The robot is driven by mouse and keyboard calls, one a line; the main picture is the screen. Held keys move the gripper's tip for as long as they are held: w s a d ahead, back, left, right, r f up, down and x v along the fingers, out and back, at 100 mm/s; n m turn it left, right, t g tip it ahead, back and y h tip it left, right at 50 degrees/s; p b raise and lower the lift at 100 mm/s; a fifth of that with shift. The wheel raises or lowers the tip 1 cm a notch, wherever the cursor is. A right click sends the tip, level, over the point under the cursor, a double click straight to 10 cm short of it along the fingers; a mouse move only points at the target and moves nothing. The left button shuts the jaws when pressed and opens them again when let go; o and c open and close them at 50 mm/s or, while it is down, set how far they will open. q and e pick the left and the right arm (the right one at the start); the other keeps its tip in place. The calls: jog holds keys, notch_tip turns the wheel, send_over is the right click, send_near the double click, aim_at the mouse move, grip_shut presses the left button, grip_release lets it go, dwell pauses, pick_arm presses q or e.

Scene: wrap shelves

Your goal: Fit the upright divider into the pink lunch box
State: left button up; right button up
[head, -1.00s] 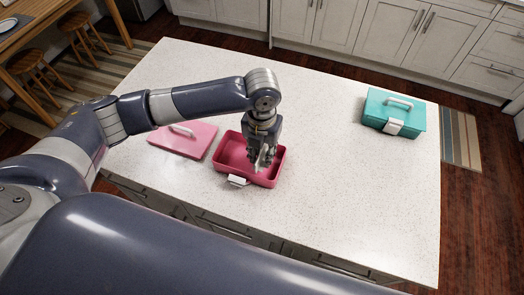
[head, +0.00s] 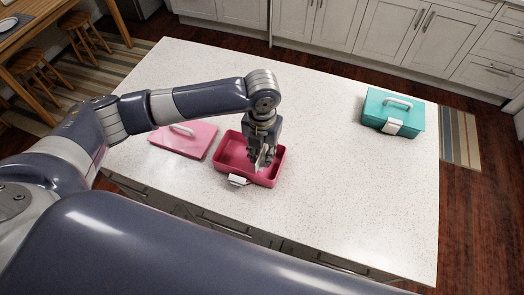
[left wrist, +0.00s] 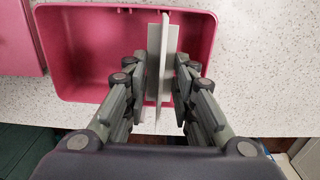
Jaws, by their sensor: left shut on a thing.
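The pink lunch box (head: 228,159) stands open on the island, its white latch (head: 237,180) at the front. It also shows in the left wrist view (left wrist: 85,48). My left gripper (head: 261,162) points down over the right half of the box. It is shut on the pale grey upright divider (left wrist: 163,50), which stands on edge between the fingers, across the box's length. I cannot tell whether the divider touches the box floor. My fingers hide part of the divider. My right gripper is not in view.
The pink lid (head: 184,140) with a pale handle lies just left of the box, and a closed teal lunch box (head: 393,112) stands at the back right. The white countertop (head: 340,190) is clear between the boxes and in front.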

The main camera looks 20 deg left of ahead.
aim_at(262, 158)
pick_arm(q)
jog(key=shift+p, duration=0.4)
jog(key=shift+f+b, duration=1.45)
jog(key=shift+f, duration=1.3)
jog(key=o, duration=1)
jog(key=shift+c, duration=0.2)
notch_tip(262, 158, up, 12)
jog(key=shift+s+f, duration=0.1)
